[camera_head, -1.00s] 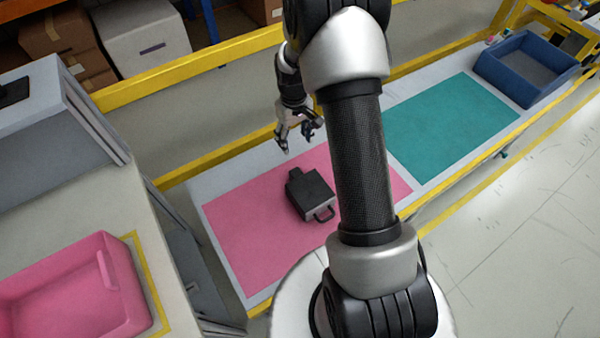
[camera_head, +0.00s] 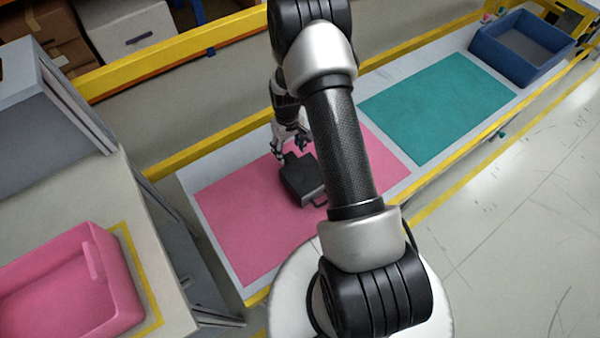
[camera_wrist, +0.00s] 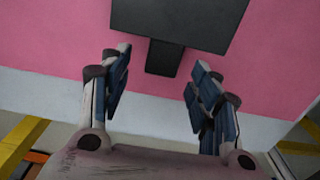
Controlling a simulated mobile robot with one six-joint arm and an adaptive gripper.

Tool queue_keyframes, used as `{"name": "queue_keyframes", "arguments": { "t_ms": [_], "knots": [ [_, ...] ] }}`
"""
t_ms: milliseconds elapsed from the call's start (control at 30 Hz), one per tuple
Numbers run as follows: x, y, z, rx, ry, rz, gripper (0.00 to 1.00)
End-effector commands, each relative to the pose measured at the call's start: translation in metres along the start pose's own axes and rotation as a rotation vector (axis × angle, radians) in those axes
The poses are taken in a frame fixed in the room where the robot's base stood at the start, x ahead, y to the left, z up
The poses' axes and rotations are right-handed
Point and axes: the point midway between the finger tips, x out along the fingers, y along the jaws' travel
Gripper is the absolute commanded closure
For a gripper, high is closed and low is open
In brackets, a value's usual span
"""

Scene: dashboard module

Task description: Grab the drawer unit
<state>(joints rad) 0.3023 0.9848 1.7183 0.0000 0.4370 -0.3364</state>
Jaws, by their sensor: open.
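The drawer unit (camera_head: 303,178) is a dark box with a loop handle on its near side and a narrower block at its far end. It lies on the pink mat (camera_head: 240,225). In the wrist view the unit (camera_wrist: 180,20) is at the top, with its narrow block (camera_wrist: 163,58) pointing toward my gripper. My gripper (camera_head: 291,153) is at the far end of the unit, close to the narrow block. In the wrist view my gripper (camera_wrist: 158,90) is open, its fingers on either side of and short of the block, with nothing between the tips.
A teal mat (camera_head: 440,105) lies clear to the right, with a blue bin (camera_head: 525,48) beyond it. A pink bin (camera_head: 70,285) stands on the left table. A yellow rail (camera_head: 180,65) runs behind the bench.

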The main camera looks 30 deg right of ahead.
Motion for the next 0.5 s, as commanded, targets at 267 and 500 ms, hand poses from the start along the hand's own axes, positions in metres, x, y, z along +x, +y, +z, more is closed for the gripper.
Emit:
{"name": "queue_keyframes", "arguments": {
  "t_ms": [267,500],
  "knots": [
    [0.043,-0.002,0.0,0.0,-0.002,-0.001,0.43],
    [0.043,-0.002,0.0,0.0,0.0,-0.001,0.43]
  ]
}}
